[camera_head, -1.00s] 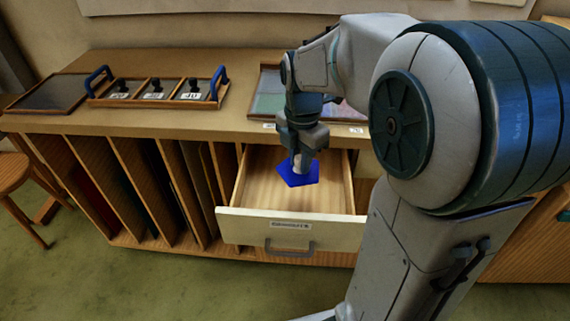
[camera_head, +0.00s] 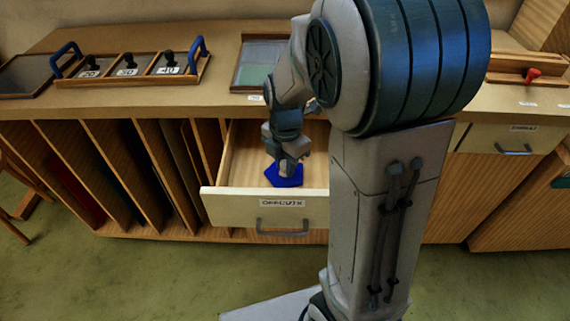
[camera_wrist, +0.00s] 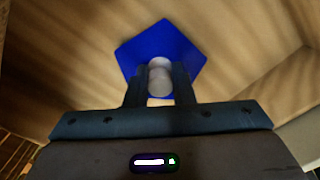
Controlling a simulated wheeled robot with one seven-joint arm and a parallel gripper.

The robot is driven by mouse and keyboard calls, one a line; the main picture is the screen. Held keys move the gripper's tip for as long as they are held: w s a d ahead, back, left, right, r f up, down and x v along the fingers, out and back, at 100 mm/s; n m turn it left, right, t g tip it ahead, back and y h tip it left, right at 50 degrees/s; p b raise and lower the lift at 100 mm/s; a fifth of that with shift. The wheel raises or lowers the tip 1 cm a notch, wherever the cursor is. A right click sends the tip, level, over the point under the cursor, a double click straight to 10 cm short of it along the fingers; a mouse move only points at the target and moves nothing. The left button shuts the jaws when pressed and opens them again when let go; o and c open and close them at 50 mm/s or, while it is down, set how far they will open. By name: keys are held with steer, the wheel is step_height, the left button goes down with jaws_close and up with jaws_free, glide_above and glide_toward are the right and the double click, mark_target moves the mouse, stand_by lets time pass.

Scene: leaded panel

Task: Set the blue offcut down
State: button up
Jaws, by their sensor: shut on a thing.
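The blue offcut (camera_head: 284,178) is a flat, many-sided piece with a pale round knob on it. It is inside the open drawer (camera_head: 262,207), low over the wooden floor; I cannot tell whether it touches the floor. My gripper (camera_head: 287,168) points down into the drawer, shut on the offcut's knob. In the wrist view the blue offcut (camera_wrist: 185,48) spreads beyond the fingertips, and my gripper (camera_wrist: 160,80) has a finger on each side of the pale knob.
The drawer's front has a label and a handle (camera_head: 283,232). Upright slots with boards (camera_head: 150,170) are left of the drawer. On the bench top are a tray with blue handles (camera_head: 130,72) and a framed glass panel (camera_head: 256,62). The drawer floor around the offcut looks clear.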

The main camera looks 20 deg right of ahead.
steer(key=shift+f, duration=0.1)
steer(key=o, duration=0.8)
steer(key=shift+o, duration=0.2)
step_height(320, 180, up, 12)
steer(key=p, duration=0.2)
steer(key=shift+r, duration=0.2)
